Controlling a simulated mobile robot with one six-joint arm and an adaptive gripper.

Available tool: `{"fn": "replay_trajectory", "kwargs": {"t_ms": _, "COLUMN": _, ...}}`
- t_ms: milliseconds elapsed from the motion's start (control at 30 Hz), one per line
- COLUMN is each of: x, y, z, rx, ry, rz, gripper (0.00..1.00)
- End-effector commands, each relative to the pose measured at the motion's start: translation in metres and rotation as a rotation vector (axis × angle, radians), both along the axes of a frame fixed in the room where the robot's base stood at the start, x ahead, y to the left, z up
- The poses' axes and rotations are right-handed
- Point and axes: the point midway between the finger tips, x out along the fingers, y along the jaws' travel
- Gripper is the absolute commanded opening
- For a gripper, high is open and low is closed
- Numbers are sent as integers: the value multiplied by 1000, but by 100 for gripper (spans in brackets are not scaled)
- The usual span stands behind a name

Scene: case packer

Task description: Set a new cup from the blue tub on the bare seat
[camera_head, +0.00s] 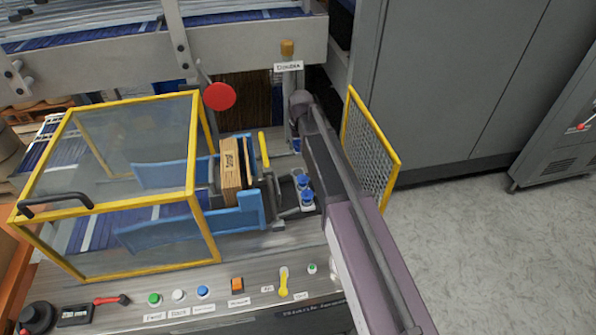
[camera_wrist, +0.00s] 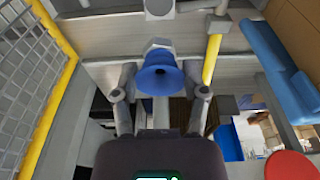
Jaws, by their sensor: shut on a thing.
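In the wrist view my gripper (camera_wrist: 160,82) is shut on a blue cup (camera_wrist: 159,76), its flared mouth toward the camera and a hex-shaped fitting above it. Two blue cups stand on small pale mounts right of the upright carton: a rear cup (camera_head: 302,182) and a front cup (camera_head: 307,197). The bare seat cannot be made out and seems hidden by my arm. I cannot pick out the blue tub for sure in either view.
A brown carton (camera_head: 232,170) stands between blue guides (camera_head: 232,220). A yellow-framed clear guard (camera_head: 130,150) is left, a yellow mesh guard (camera_head: 370,150) right. A red disc (camera_head: 219,96) stands behind the carton. Buttons line the front panel (camera_head: 200,305). Open floor lies right.

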Motion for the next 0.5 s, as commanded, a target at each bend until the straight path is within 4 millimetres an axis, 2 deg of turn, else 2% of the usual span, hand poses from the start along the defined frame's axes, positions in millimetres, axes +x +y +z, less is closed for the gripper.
{"fn": "replay_trajectory", "kwargs": {"t_ms": 267, "x": 0, "y": 0, "z": -1, "rx": 0, "ry": 0, "rz": 0, "gripper": 21}}
{"fn": "replay_trajectory", "kwargs": {"t_ms": 500, "x": 0, "y": 1, "z": -16, "rx": 0, "ry": 0, "rz": 1, "gripper": 21}}
